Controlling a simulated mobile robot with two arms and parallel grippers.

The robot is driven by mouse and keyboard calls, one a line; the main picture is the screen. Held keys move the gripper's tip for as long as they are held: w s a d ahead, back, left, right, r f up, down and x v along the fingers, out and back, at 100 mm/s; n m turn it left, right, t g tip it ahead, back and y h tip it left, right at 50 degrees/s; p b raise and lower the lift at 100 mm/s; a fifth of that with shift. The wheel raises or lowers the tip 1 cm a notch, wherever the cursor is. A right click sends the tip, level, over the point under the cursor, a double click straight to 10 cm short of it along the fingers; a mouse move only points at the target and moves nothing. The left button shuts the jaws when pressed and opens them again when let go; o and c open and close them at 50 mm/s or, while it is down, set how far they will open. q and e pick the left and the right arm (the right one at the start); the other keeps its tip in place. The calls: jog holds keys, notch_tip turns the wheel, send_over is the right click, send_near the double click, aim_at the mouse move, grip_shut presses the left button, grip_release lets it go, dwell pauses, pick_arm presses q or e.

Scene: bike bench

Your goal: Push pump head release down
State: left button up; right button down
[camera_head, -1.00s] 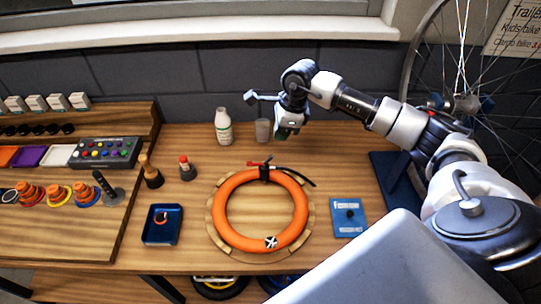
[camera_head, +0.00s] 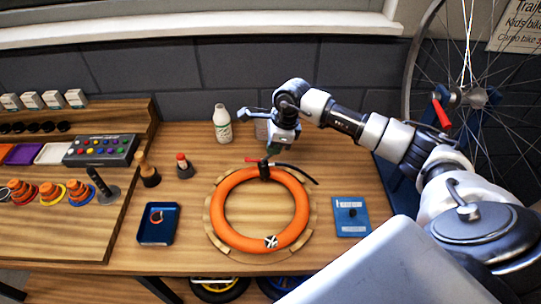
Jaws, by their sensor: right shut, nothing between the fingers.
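The pump head (camera_head: 265,171) is a small black piece on the far side of the orange tube ring (camera_head: 224,191). A red lever (camera_head: 253,160) sticks out to its left, and a black hose (camera_head: 301,175) runs off to its right. My right gripper (camera_head: 270,152) is shut and empty, pointing down just above and beside the pump head and lever. Whether its fingertips touch the lever cannot be told. My left gripper is not in view.
The ring lies on a round wooden stand (camera_head: 209,214). A white bottle (camera_head: 222,126) stands behind it. A blue tray (camera_head: 158,225) lies left and a blue box (camera_head: 350,216) right.

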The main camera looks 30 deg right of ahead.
jog(key=d+b, duration=0.1)
jog(key=s+d+f+b, duration=0.1)
jog(key=shift+s+d, duration=0.3)
jog(key=shift+d, duration=0.05)
dwell(0.7)
jog(key=b+v, duration=0.3)
jog(key=v, duration=0.8)
jog(key=shift+s+f, duration=0.1)
jog(key=shift+f, duration=0.05)
